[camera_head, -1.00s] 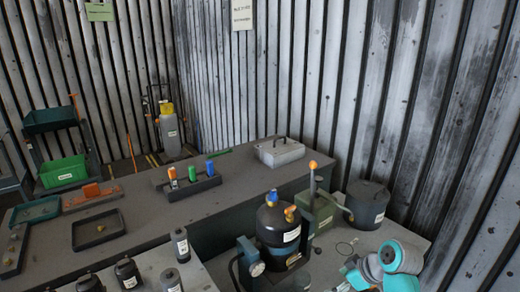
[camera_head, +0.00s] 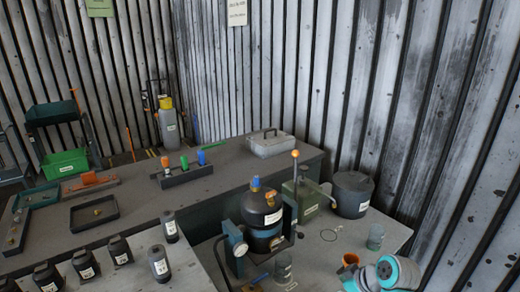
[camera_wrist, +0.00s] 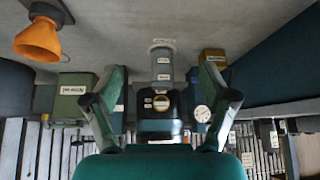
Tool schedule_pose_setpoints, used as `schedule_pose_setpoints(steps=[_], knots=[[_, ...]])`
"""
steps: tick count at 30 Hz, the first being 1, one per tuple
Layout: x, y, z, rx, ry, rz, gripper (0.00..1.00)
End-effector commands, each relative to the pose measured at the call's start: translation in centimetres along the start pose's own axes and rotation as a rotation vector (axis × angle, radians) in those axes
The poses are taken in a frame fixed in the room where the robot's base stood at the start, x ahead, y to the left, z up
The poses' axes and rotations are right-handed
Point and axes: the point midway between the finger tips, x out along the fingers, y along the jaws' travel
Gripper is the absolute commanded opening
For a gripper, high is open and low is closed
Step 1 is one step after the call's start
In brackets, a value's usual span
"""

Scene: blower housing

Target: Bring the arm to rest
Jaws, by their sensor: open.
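My teal and white arm (camera_head: 385,275) shows at the bottom right corner of the head view, over the right end of the near bench. My gripper is out of sight there. In the wrist view my gripper (camera_wrist: 162,78) has its two green fingers spread wide, with nothing held between them. Beyond the fingers stand a black vessel (camera_wrist: 155,103) and a clear jar (camera_wrist: 162,60), seen upside down and apart from the gripper.
Several black bottles (camera_head: 120,250) stand at left. The wall (camera_head: 440,130) lies close behind.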

Motion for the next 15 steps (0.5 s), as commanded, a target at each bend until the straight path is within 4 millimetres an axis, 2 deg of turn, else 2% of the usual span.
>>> schedule_pose_setpoints(steps=[8,15], knots=[[2.9,-2.5,3.2,0.078,0.027,0.056,0.84],[5.6,-6.6,8.2,0.189,0.074,0.154,0.84]])
